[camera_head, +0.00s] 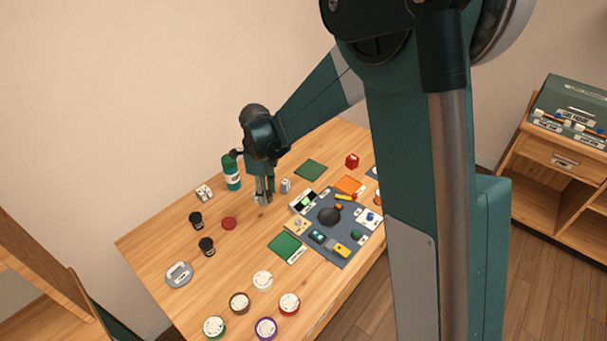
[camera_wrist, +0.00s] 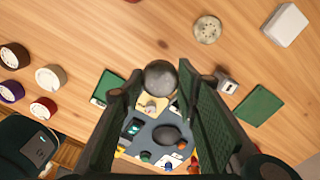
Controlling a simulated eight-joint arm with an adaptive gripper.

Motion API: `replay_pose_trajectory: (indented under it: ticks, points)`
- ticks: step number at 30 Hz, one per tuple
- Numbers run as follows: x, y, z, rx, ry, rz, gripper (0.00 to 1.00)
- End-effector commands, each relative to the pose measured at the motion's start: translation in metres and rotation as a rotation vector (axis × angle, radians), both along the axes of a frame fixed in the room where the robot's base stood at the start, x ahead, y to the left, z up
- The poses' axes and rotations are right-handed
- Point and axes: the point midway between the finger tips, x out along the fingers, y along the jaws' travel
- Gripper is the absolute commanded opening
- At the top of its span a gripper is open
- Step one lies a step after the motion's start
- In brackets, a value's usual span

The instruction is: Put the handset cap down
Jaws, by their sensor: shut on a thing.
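My gripper (camera_head: 263,194) hangs over the wooden table, left of the grey phone board (camera_head: 340,243). In the wrist view, my gripper (camera_wrist: 160,71) is closed around a round, dark grey piece (camera_wrist: 161,78), which appears to be the handset cap. The piece sits between the fingertips, and its underside is hidden. In the head view it is too small to make out. A pale speckled disc (camera_wrist: 207,29) lies on the table near the gripper. The board also shows below the held piece in the wrist view (camera_wrist: 143,138).
A green bottle (camera_head: 231,172) and a small grey block (camera_head: 285,185) stand close to the gripper. A red disc (camera_head: 229,223) and two black cups (camera_head: 196,220) (camera_head: 206,246) lie to the left. Several round caps (camera_head: 263,281) are at the front. Bare wood lies between these groups.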

Motion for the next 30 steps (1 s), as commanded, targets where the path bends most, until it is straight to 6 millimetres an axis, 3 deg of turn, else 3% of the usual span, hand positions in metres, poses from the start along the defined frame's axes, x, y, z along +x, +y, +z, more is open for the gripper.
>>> replay_pose_trajectory:
  ticks: [8, 18, 24, 30]
  points:
    - [0.083, -0.043, 0.005, 0.0, 0.0, 0.056, 0.22]
    - [0.185, -0.121, 0.009, 0.0, 0.0, 0.145, 0.22]
    - [0.224, -0.161, 0.01, 0.0, 0.0, 0.185, 0.22]
    - [0.242, -0.181, 0.01, 0.0, 0.0, 0.205, 0.22]
